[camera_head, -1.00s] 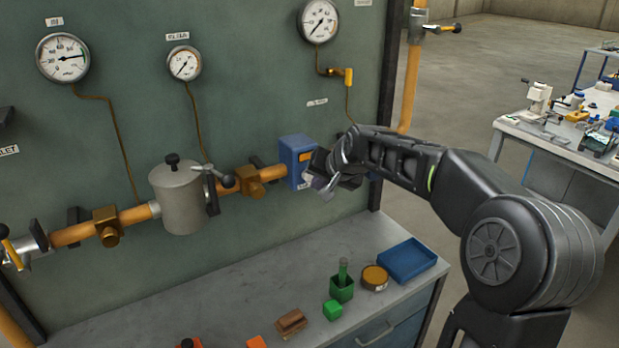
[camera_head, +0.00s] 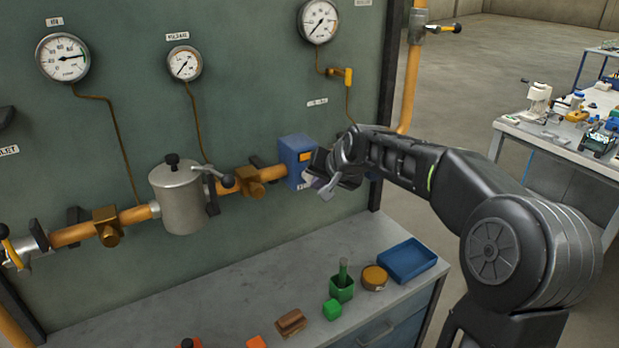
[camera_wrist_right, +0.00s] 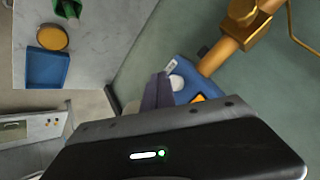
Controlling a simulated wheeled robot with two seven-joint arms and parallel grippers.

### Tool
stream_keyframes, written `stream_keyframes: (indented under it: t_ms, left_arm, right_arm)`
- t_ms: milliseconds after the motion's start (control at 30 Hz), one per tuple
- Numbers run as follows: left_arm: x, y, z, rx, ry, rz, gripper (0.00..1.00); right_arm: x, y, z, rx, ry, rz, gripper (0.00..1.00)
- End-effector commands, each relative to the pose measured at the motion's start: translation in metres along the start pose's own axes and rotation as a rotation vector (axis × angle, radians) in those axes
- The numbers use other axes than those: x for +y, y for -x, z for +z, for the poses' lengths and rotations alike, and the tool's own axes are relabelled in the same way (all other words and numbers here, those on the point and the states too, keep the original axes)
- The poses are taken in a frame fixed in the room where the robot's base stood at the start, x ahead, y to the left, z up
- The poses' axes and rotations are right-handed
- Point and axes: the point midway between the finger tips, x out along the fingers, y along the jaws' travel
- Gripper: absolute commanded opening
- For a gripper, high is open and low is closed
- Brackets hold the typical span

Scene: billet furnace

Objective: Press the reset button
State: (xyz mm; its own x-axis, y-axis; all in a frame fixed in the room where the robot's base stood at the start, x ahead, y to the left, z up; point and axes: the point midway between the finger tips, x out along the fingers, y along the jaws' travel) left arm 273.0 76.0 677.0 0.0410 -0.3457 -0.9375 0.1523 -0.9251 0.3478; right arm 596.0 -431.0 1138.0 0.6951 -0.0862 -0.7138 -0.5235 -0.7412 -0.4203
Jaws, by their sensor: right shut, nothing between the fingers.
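A blue box (camera_head: 297,158) with an orange display sits on the orange pipe on the green panel. In the right wrist view the blue box (camera_wrist_right: 205,88) shows a pale round button (camera_wrist_right: 177,82) on its face, beside a small white label. My right gripper (camera_head: 322,186) is shut and empty, right at the box's front right side. In the right wrist view its fingertips (camera_wrist_right: 158,90) lie beside the button; I cannot tell whether they touch it. In the head view the gripper hides the button. My left gripper is not in view.
The pipe carries a grey canister (camera_head: 180,195) and brass fittings. Gauges hang above. A bench (camera_head: 225,297) below holds a blue tray (camera_head: 407,262), a green holder (camera_head: 342,289), a round tin (camera_head: 374,278) and small blocks. A cluttered table (camera_head: 560,140) stands at the right.

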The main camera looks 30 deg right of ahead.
Motion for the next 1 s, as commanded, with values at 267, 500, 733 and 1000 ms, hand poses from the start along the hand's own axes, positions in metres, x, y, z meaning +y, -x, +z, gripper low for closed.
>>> stream_keyframes:
  t_ms: [267,500,733,1000]
  left_arm:
    - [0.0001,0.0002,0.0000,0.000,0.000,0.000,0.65]
    - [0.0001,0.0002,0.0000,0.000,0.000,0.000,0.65]
    - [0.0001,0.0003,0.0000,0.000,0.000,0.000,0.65]
    - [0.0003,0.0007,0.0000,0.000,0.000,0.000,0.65]
  right_arm:
    - [-0.0035,-0.0051,-0.0041,0.000,-0.001,0.000,0.00]
    - [-0.0039,-0.0052,-0.0040,0.000,0.000,0.000,0.00]
    - [-0.0044,-0.0059,-0.0044,0.000,0.000,0.000,0.00]
    - [-0.0060,-0.0083,-0.0058,-0.001,0.001,0.001,0.00]
